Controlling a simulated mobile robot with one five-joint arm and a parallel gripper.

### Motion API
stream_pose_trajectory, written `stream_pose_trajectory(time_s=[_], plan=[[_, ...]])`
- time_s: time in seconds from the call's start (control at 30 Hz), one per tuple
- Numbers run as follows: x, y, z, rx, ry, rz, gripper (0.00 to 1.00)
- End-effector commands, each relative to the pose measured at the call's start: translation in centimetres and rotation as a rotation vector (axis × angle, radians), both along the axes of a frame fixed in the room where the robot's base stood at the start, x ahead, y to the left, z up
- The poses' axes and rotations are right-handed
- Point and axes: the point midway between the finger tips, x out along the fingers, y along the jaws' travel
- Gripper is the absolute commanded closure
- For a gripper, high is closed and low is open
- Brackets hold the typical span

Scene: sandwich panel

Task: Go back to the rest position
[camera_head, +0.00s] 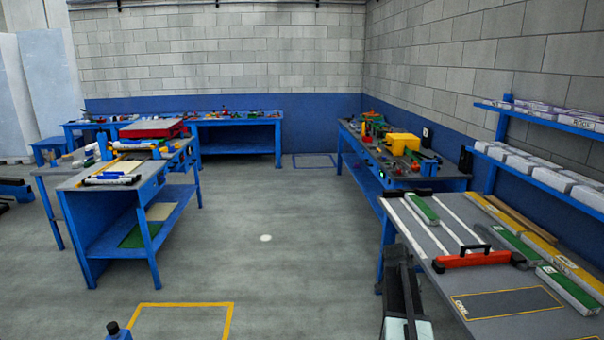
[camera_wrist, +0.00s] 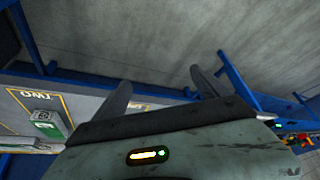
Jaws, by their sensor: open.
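My gripper (camera_wrist: 160,80) shows in the wrist view as two dark fingers, spread apart with nothing between them. It is beside the blue frame of a bench, with grey floor or wall beyond the fingertips. In the head view a dark part of my arm (camera_head: 405,295) is low at the centre right, beside the grey-topped workbench (camera_head: 418,240). The gripper's fingers cannot be made out clearly there. A green and white block (camera_wrist: 46,124) lies on the bench at the left of the wrist view.
The right workbench holds an orange-red bar (camera_head: 473,259), long strips and a yellow-outlined dark rectangle (camera_head: 505,303). A blue shelf (camera_head: 540,178) with white packs stands behind it. A cluttered bench (camera_head: 150,185) stands left. The middle floor (camera_head: 270,215) is clear, with a yellow floor outline (camera_head: 180,305) in front.

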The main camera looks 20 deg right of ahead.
Motion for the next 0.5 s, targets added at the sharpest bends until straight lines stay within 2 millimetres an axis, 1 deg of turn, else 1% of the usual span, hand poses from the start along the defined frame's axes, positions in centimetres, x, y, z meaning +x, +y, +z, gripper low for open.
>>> stream_pose_trajectory(time_s=[0.03, 0.07, 0.1, 0.17, 0.2, 0.27, 0.3, 0.37, 0.4, 0.47, 0.5], plan=[[1.3, 4.6, -0.1, 0.013, 0.010, 0.069, 0.16], [2.0, 7.1, -0.1, 0.022, 0.019, 0.113, 0.16], [2.7, 10.6, -0.3, 0.035, 0.030, 0.170, 0.16], [3.4, 15.8, -0.5, 0.054, 0.052, 0.261, 0.16], [3.5, 19.4, -0.6, 0.068, 0.068, 0.327, 0.16], [3.3, 24.7, -0.8, 0.089, 0.099, 0.429, 0.16], [2.8, 28.2, -1.0, 0.103, 0.121, 0.501, 0.16], [1.4, 33.2, -1.2, 0.127, 0.160, 0.615, 0.16], [0.2, 36.2, -1.3, 0.143, 0.188, 0.694, 0.16], [-2.0, 40.0, -1.6, 0.170, 0.235, 0.811, 0.16], [-3.8, 41.8, -1.7, 0.191, 0.268, 0.885, 0.16]])
